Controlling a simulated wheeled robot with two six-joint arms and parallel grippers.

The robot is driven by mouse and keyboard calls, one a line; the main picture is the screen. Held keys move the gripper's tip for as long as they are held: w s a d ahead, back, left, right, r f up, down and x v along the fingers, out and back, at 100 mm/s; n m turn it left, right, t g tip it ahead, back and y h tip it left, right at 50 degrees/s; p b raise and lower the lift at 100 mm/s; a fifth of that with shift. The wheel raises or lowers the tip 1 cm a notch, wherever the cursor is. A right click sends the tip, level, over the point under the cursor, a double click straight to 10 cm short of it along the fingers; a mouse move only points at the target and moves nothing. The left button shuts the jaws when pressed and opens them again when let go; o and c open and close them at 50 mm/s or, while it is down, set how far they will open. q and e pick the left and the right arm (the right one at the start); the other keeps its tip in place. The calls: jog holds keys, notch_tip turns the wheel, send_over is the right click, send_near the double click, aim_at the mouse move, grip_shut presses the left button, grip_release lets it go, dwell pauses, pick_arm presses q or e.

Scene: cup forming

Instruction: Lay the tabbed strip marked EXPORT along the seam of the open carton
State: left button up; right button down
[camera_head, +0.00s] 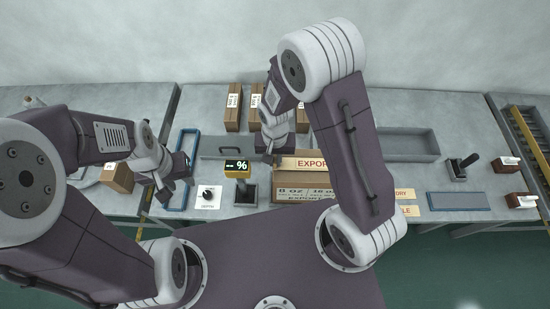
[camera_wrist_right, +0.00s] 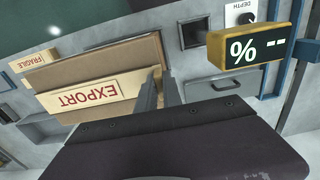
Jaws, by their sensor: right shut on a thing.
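The cream strip marked EXPORT (camera_head: 308,163) lies level over the far part of the brown carton (camera_head: 285,196) in the head view. In the right wrist view the strip (camera_wrist_right: 85,98) shows a pale face with red letters, alongside the carton's brown top (camera_wrist_right: 100,66). I cannot tell whether it touches the carton. My right gripper (camera_head: 271,158) is at the strip's left end, shut on its tab; its fingers (camera_wrist_right: 160,92) hide the tab. My left gripper (camera_head: 170,192) is left of the carton, near a blue frame, apart from the strip; its finger gap is unclear.
A yellow display (camera_head: 237,166) and a black-topped stand (camera_head: 245,192) are close left of the carton. Several brown boxes (camera_head: 233,108) stand behind. Other labelled strips (camera_head: 408,211) lie at right, beside a blue-grey pad (camera_head: 458,201). A grey tray (camera_head: 405,146) is behind my right arm.

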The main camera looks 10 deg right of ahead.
jog(key=shift+s, duration=0.15)
jog(key=shift+f, duration=0.15)
jog(key=c, duration=1.4)
grip_release()
jog(key=shift+c, duration=0.2)
jog(key=shift+r, duration=0.25)
notch_tip(320, 180, up, 9)
jog(key=shift+f+b, duration=0.15)
jog(key=shift+b, duration=0.75)
